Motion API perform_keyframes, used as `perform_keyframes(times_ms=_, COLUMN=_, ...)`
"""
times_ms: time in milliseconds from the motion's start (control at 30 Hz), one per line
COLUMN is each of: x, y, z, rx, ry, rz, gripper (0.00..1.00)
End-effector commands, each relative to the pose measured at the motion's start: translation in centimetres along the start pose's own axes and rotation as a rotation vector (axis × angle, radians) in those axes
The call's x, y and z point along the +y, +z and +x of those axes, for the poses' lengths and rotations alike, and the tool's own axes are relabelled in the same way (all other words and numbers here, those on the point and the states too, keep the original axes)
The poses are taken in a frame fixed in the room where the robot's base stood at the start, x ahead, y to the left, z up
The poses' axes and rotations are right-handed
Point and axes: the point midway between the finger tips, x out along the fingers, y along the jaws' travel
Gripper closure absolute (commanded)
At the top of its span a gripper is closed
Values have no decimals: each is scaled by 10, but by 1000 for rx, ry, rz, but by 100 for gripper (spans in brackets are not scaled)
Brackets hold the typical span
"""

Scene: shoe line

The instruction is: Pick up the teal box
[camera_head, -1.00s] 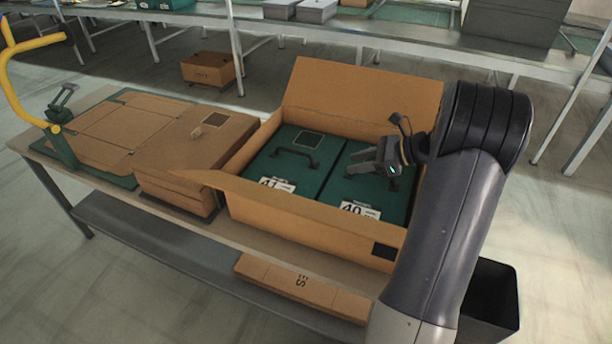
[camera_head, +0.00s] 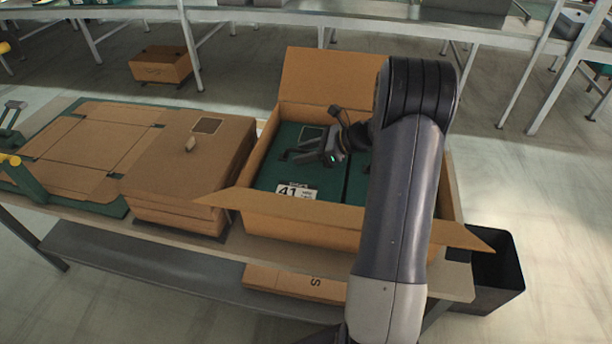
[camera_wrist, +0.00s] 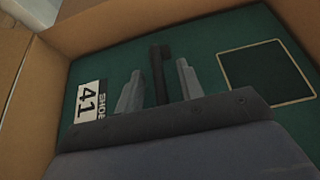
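Two teal boxes sit side by side in an open cardboard carton (camera_head: 318,211). The left teal box (camera_head: 268,181) has a white label reading 41, a dark handle on top and a dark square patch; it fills much of the wrist view (camera_wrist: 215,50). The right teal box (camera_head: 357,184) is mostly hidden behind my arm. My gripper (camera_head: 312,158) is over the left box at its handle. In the wrist view, its two fingers (camera_wrist: 159,80) are apart, one on each side of the dark handle (camera_wrist: 158,62). Whether they touch it is unclear.
The carton's flaps stand open, with a tall one (camera_head: 331,77) at the back. A black bin (camera_head: 497,275) is at the right of the table.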

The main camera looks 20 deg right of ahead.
Motion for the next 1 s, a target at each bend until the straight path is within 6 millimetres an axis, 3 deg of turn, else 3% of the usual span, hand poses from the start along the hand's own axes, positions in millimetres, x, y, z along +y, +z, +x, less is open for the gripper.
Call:
perform_keyframes(times_ms=467, x=0, y=0, z=0, rx=0, ry=0, rz=0, gripper=100)
perform_keyframes(times_ms=1000, x=0, y=0, z=-1, rx=0, ry=0, rz=0, gripper=100)
